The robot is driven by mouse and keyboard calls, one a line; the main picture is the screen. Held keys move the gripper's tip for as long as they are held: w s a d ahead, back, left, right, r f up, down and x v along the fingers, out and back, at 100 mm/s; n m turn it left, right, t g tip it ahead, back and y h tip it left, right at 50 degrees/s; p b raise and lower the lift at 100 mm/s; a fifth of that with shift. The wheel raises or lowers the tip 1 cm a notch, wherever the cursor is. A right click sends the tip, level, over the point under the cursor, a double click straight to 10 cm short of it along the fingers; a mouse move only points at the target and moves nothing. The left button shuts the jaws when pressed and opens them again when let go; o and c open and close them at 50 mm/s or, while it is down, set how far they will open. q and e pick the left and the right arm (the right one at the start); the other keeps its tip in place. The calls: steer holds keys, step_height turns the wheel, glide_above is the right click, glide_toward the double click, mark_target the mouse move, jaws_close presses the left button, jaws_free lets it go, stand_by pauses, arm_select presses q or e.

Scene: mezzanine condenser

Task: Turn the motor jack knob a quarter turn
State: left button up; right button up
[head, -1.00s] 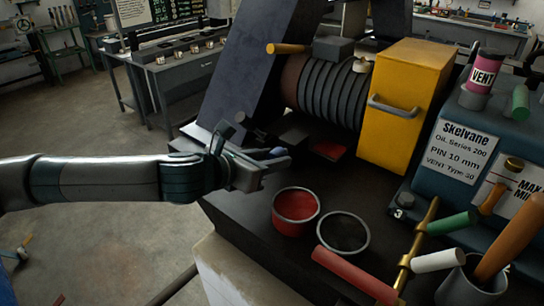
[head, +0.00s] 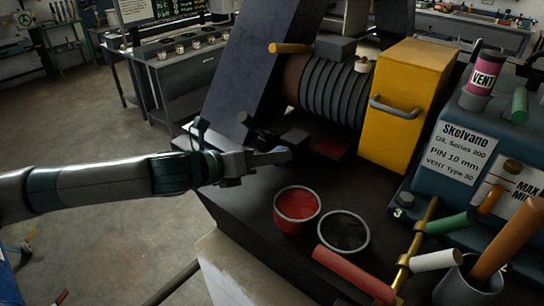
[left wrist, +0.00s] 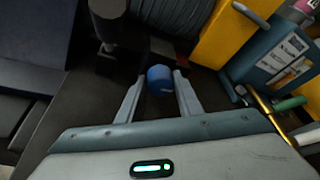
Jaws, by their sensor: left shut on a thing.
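A small round blue knob (left wrist: 160,80) sits between the two fingertips of my left gripper (left wrist: 158,88) in the left wrist view. The fingers are shut on it, one at each side. In the head view my left gripper (head: 270,157) reaches in from the left, low over the dark bench, just in front of the motor's ribbed drum (head: 330,95). There the knob is mostly hidden by the fingers. I cannot tell from these frames how far the knob is turned. My right gripper is not in view.
A yellow box (head: 405,105) with a grey handle stands right of the drum. A red pot (head: 297,222) and a dark pot (head: 343,247) stand on the bench near the gripper. A brass rail with coloured handles and a labelled blue unit (head: 450,190) are at the right.

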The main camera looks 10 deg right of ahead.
arm_select(q)
steer(key=o, duration=1)
steer(key=shift+o, duration=0.2)
steer(key=shift+s+a+r+b, duration=0.15)
steer(key=shift+s+a+b, duration=0.2)
steer(key=shift+a, duration=0.25)
steer(key=b+v, duration=0.4)
steer(key=v, duration=1.2)
steer(key=shift+s, duration=0.1)
